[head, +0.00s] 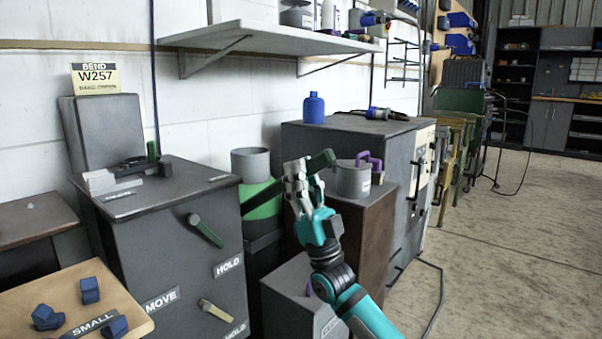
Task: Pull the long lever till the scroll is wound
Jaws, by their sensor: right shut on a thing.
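I cannot make out the scroll. My left gripper is not in view.
The grey cabinet (140,240) with "HOLD" and "MOVE" labels stands left. A grey pot (352,180) with a purple handle sits on a brown box right of the gripper. A wooden board (50,300) holds blue blocks. The floor (510,250) at right is mostly clear.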

